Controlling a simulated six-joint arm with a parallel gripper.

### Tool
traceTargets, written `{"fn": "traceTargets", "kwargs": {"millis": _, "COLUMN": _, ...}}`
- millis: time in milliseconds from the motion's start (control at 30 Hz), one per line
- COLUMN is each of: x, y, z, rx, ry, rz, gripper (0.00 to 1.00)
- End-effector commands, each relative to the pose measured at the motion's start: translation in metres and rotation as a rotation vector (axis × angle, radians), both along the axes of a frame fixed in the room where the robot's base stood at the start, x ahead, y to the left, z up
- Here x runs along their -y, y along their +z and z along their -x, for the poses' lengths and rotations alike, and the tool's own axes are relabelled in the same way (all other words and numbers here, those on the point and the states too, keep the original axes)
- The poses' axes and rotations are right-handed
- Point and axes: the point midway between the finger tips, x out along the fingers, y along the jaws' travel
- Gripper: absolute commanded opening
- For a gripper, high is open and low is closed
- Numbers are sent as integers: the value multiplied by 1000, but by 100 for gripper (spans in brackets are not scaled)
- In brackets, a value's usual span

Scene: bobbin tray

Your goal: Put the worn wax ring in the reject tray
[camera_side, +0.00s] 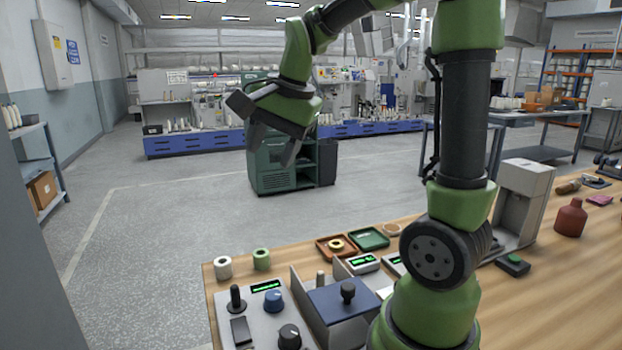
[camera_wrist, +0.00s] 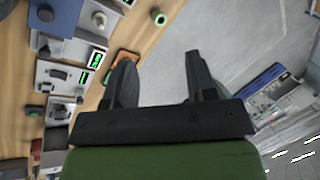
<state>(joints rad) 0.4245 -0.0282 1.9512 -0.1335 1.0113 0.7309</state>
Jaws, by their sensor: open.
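My gripper (camera_side: 272,146) is open and empty, high above and beyond the far edge of the table. In the wrist view its two fingers (camera_wrist: 158,60) stand wide apart with floor between them. A rust-brown tray (camera_side: 320,245) sits at the table's far edge with a yellow ring (camera_side: 336,244) inside. A green tray (camera_side: 369,246) stands just right of it and looks empty. A flat tan ring (camera_side: 391,229) lies right of the green tray. I cannot tell which ring is worn or which tray is for rejects. A finger partly hides the brown tray (camera_wrist: 128,54) in the wrist view.
A white spool (camera_side: 223,267) and a green spool (camera_side: 261,260) stand at the far left corner. A control box with knobs (camera_side: 273,300) and a blue-topped fixture (camera_side: 340,302) fill the near side. A red-brown bottle (camera_side: 570,218) stands at right.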

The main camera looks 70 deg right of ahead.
Motion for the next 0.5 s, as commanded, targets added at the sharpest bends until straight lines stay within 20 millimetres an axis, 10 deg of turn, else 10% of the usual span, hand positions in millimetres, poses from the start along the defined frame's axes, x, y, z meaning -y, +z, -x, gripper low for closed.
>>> {"fn": "traceTargets", "kwargs": {"millis": 200, "x": -87, "y": 17, "z": 62, "rx": 164, "ry": 616, "rz": 189, "gripper": 51}}
{"fn": "traceTargets", "kwargs": {"millis": 500, "x": -123, "y": 5, "z": 111, "rx": 296, "ry": 1026, "rz": 343, "gripper": 51}}
